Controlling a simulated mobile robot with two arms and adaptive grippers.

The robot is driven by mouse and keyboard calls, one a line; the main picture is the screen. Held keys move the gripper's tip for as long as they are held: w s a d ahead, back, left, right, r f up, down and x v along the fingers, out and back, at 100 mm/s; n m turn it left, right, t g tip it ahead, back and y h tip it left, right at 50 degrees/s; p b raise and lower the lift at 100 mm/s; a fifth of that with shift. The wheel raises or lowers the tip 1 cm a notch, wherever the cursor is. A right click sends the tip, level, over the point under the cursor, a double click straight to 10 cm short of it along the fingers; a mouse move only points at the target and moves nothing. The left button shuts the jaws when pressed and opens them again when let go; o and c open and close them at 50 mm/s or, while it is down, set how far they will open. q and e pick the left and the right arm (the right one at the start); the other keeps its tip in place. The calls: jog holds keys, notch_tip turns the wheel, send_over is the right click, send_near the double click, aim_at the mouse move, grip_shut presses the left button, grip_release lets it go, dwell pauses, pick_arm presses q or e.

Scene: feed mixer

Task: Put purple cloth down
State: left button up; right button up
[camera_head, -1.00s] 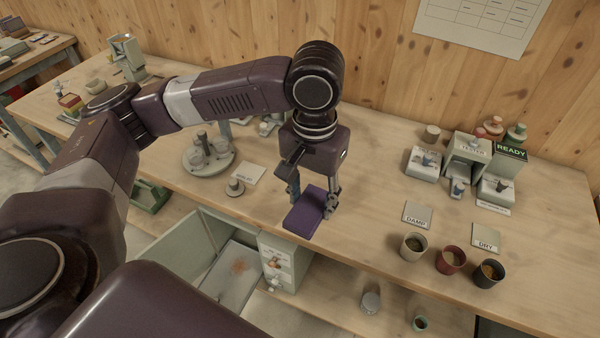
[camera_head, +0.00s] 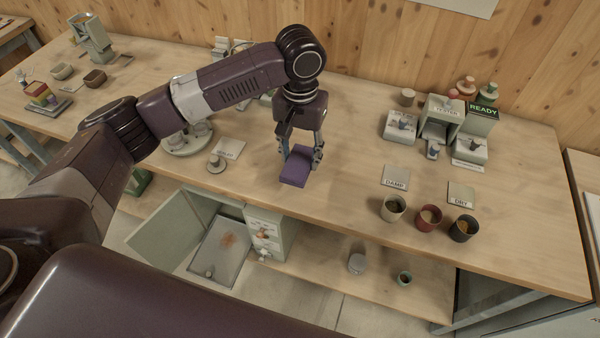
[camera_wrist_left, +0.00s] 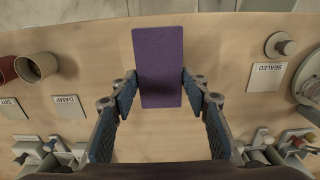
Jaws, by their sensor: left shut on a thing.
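The purple cloth (camera_head: 296,168) is a flat, folded block over the front part of the wooden workbench (camera_head: 345,205). My left gripper (camera_head: 301,157) is shut on the cloth, with a finger at each side of it. In the left wrist view the cloth (camera_wrist_left: 159,68) sits between the two fingertips of my left gripper (camera_wrist_left: 159,80). I cannot tell whether the cloth touches the bench top. My right gripper is not in view.
Three cups, pale (camera_head: 393,208), red (camera_head: 428,218) and black (camera_head: 463,228), stand to the right by the DAMP (camera_head: 395,178) and DRY cards (camera_head: 461,194). A SEALED card (camera_head: 229,148) and a round rack (camera_head: 188,140) are left. An open cabinet (camera_head: 180,232) is below. Bench around the cloth is clear.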

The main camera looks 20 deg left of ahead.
aim_at(300, 158)
pick_arm(q)
notch_tip(300, 158, down, 4)
jog(key=shift+r, duration=0.2)
jog(key=shift+f+p, duration=0.45)
jog(key=shift+f, duration=1.8)
jog(key=o, duration=1.2)
jog(key=shift+f, duration=0.1)
jog(key=shift+o, duration=0.2)
